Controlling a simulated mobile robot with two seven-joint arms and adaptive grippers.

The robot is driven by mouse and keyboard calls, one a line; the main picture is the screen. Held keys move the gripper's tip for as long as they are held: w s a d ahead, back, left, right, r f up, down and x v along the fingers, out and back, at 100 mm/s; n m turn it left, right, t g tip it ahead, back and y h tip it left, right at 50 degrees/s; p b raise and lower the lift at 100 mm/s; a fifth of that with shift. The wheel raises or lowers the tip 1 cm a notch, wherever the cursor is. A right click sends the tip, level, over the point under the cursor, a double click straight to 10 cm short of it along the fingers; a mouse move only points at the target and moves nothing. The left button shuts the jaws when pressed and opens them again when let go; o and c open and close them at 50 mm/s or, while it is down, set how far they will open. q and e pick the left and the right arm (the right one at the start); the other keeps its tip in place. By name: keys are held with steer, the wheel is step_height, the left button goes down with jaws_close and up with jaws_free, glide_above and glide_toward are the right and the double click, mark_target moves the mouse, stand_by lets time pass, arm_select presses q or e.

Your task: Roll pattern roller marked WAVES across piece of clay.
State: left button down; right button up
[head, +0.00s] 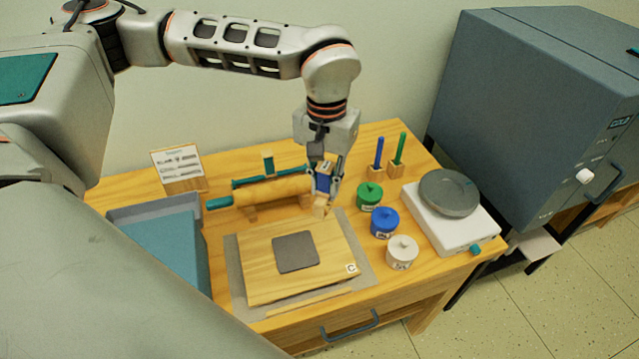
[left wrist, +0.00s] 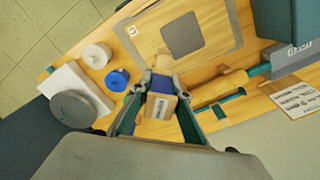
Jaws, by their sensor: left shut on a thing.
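The piece of clay is a flat dark grey square (head: 296,252) on a wooden board (head: 262,281) marked C. My left gripper (head: 323,190) is shut on a roller with a blue part (head: 325,184) and a pale wooden end. It holds the roller beyond the board's back right corner, apart from the clay. My right gripper is not in view.
A rolling pin (head: 272,191) with teal handles lies behind the board. Green (head: 369,194), blue (head: 385,222) and white (head: 402,251) jars stand to the right, near a scale (head: 465,233). A blue-grey tray (head: 155,213) and a sign (head: 178,160) are at the left.

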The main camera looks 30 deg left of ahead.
mark_target(322, 192)
arm_select(q)
steer(key=f+b, duration=0.1)
steer(key=f+n+b, duration=0.1)
steer(key=f+n, duration=0.1)
steer(key=shift+s+a+b, duration=0.25)
steer(key=shift+s+b, duration=0.05)
steer(key=shift+b, duration=0.1)
steer(key=s+f+n+b, duration=0.1)
steer(key=n+b, duration=0.1)
steer(key=n, duration=0.1)
steer(key=shift+s+a+f, duration=0.1)
steer(key=shift+s+f, duration=0.25)
steer(key=f+n+b, duration=0.2)
steer(key=f+b, duration=0.1)
steer(key=s+a+f+n+b, duration=0.1)
steer(key=f+b, duration=0.1)
steer(key=shift+f, duration=0.15)
steer(key=shift+f+b, duration=0.35)
steer(key=shift+b, duration=0.1)
steer(key=shift+w+f, duration=0.1)
steer(key=shift+f, duration=0.1)
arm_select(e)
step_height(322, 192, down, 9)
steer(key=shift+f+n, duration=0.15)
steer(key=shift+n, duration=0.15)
